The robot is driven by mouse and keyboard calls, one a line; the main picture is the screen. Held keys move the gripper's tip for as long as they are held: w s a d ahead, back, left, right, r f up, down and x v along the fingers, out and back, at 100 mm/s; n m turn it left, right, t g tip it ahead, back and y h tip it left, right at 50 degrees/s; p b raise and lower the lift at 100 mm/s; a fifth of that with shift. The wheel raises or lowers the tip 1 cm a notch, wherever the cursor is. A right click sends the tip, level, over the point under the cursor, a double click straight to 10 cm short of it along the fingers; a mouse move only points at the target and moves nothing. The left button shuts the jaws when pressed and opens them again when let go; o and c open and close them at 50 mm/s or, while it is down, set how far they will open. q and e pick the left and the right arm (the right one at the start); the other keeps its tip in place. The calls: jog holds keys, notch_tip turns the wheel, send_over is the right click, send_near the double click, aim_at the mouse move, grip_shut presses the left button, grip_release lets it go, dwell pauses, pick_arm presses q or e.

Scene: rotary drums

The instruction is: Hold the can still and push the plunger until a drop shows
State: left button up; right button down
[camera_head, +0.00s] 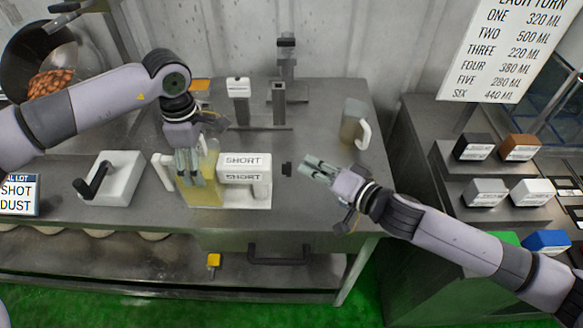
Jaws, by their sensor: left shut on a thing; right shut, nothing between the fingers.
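The gripper's fingers hide part of the can. Against its right side is a white block (258,187) with two labels reading SHORT. A short black piece (287,169), which looks like the plunger, sticks out right of the block. My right gripper (314,168) is shut and empty, its tips just right of the black piece; I cannot tell if they touch. No drop can be made out.
A grey jug (353,125) with a white handle stands at the back right of the bench. Metal stands (280,100) rise behind the block. A white box with a black crank (110,178) is at left. Blocks on stepped shelves (470,165) are at right.

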jog(key=shift+a, duration=0.1)
jog(key=shift+a, duration=0.3)
jog(key=shift+a, duration=1.25)
dwell(1.0)
jog(key=shift+d, duration=1.65)
jog(key=shift+d, duration=0.1)
jog(key=shift+d, duration=2.4)
dwell(0.6)
